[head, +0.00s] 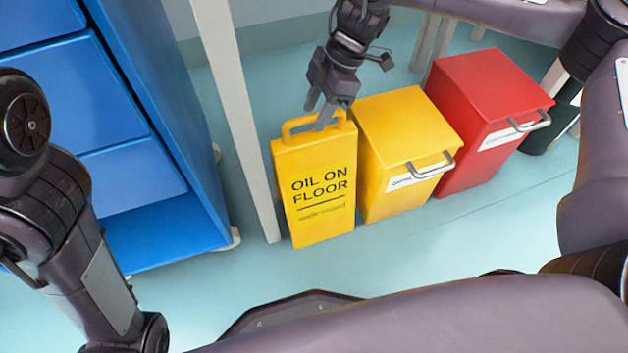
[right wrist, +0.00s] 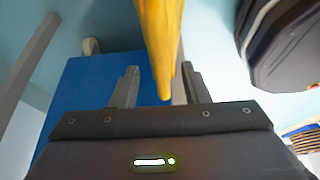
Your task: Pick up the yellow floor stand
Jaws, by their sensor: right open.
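The yellow floor stand (head: 318,195) stands upright on the floor, marked "OIL ON FLOOR", with a loop handle on top. My right gripper (head: 320,115) points down at the handle in the head view, its fingers open. In the right wrist view a yellow part of the stand (right wrist: 160,45) reaches down between the two open fingers of my right gripper (right wrist: 158,88). I cannot tell whether the fingers touch it. My left arm shows at the left of the head view, but its gripper is out of frame.
A yellow bin (head: 385,190) stands close beside the stand on the right, with a red bin (head: 470,170) beyond it. A grey post (head: 240,120) stands just left of the stand. A blue cabinet (head: 175,130) is further left. Floor in front is clear.

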